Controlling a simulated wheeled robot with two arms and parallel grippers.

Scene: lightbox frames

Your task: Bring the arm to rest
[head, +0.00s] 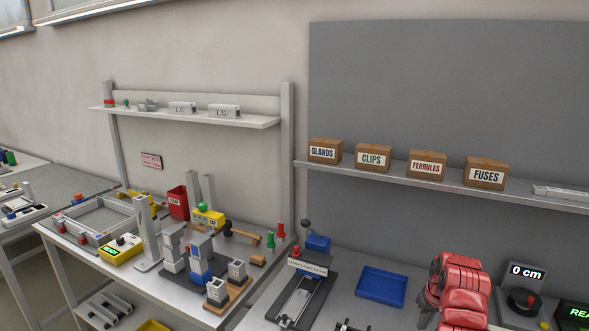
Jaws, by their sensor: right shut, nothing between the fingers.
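My right arm, red, rises at the lower right over the bench, in front of the grey back wall. The dark tip of my right gripper (347,326) just shows at the bottom edge, left of the red arm links. It is shut and empty, and most of it is cut off by the frame. My left gripper is not in view.
A blue tray (381,287) lies left of my red arm. A clamp fixture (301,295) stands left of the tray. A "0 cm" display (526,272) stands right of the arm. Boxes, among them one labelled FUSES (486,174), sit on a shelf (450,186) above.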

